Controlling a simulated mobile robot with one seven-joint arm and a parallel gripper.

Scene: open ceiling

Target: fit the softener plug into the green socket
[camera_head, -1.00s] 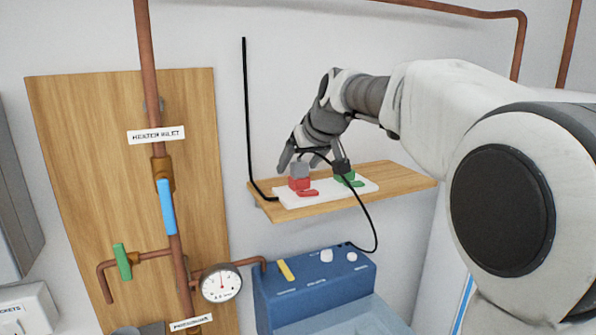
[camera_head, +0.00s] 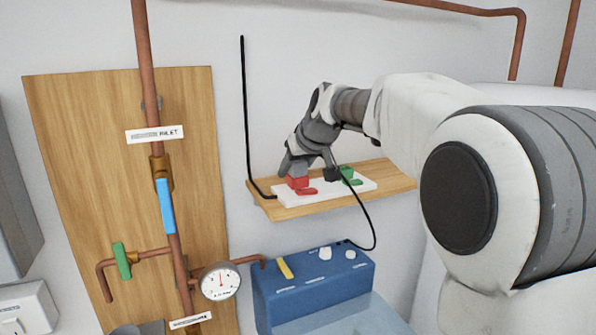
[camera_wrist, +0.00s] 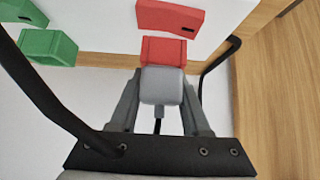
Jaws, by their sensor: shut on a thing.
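The softener plug (camera_wrist: 162,86) is a grey block with a black cable, held between the two grey fingers of my gripper (camera_wrist: 160,105). It sits at the red socket (camera_wrist: 168,51); how deep it is seated I cannot tell. In the head view my gripper (camera_head: 296,165) is at the red socket (camera_head: 299,183) on the left of the white strip (camera_head: 330,192). The green socket (camera_wrist: 48,46) is left of the plug in the wrist view, with no plug visible in it. In the head view it is on the right (camera_head: 348,173), partly hidden by a dark block.
The white strip lies on a wooden wall shelf (camera_head: 395,179). The cable (camera_head: 370,215) hangs from beside my gripper to the blue softener unit (camera_head: 310,287) below. Another black cord (camera_head: 244,110) runs down the wall to the strip. Copper pipes and a gauge (camera_head: 221,281) are at left.

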